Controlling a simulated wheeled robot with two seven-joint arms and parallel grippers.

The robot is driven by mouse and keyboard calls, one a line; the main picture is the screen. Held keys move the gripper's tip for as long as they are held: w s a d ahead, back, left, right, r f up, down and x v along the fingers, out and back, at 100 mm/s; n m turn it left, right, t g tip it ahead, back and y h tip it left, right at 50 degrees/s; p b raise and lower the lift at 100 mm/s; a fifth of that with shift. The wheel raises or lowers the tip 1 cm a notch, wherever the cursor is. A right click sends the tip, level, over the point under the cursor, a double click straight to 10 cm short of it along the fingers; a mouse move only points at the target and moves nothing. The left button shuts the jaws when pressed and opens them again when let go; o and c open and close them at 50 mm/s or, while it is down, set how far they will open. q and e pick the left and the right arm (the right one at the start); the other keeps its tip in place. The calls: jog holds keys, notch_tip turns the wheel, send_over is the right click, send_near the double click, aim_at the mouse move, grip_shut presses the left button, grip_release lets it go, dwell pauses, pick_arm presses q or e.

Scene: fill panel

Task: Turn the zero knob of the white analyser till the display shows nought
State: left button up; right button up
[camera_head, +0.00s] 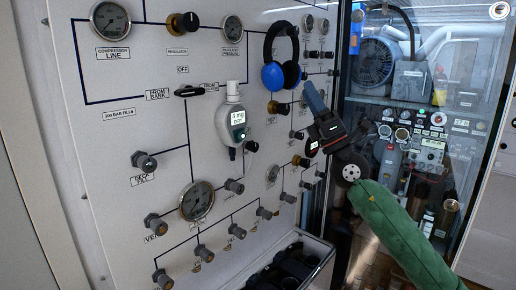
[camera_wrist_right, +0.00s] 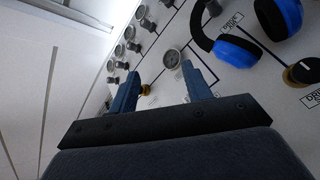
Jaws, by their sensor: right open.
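The white analyser (camera_head: 230,120) hangs upright on the grey panel, left of the middle in the head view. Its small display (camera_head: 238,117) seems to read 4, with small blurred letters. A dark knob (camera_head: 251,146) shows at its lower right edge; I cannot tell for sure that it is the zero knob. My right gripper (camera_head: 315,97) is in front of the panel, to the right of the analyser and apart from it. In the wrist view its two blue fingers (camera_wrist_right: 160,68) are spread and empty. The analyser is not clear in the wrist view. My left gripper is not in view.
A dark bin (camera_head: 290,265) stands below. A glass-fronted machine bay (camera_head: 415,110) is at right.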

jog(key=w+a+f+n+g+h, duration=0.1)
jog(key=w+a+f+n+g, duration=0.35)
jog(key=f+n+g, duration=0.2)
jog(key=m+g+h, duration=0.1)
jog(key=g+h, duration=0.1)
jog(key=h, duration=0.4)
send_near(256, 148)
jog(key=x, duration=0.2)
jog(key=p+x, duration=0.1)
jog(key=x, duration=0.2)
jog(key=p+x, duration=0.2)
jog(key=x, duration=0.1)
jog(key=shift+r, duration=0.25)
pick_arm(q)
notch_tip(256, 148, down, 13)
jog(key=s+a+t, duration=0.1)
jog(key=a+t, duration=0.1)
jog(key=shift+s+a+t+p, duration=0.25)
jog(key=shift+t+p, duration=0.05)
jog(key=shift+p, duration=0.05)
pick_arm(e)
jog(key=shift+w+a+f, duration=0.15)
jog(key=shift+w+a, duration=0.25)
jog(key=shift+a, duration=0.05)
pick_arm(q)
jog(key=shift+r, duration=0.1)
pick_arm(e)
jog(key=shift+c, duration=0.4)
jog(key=c, duration=0.9)
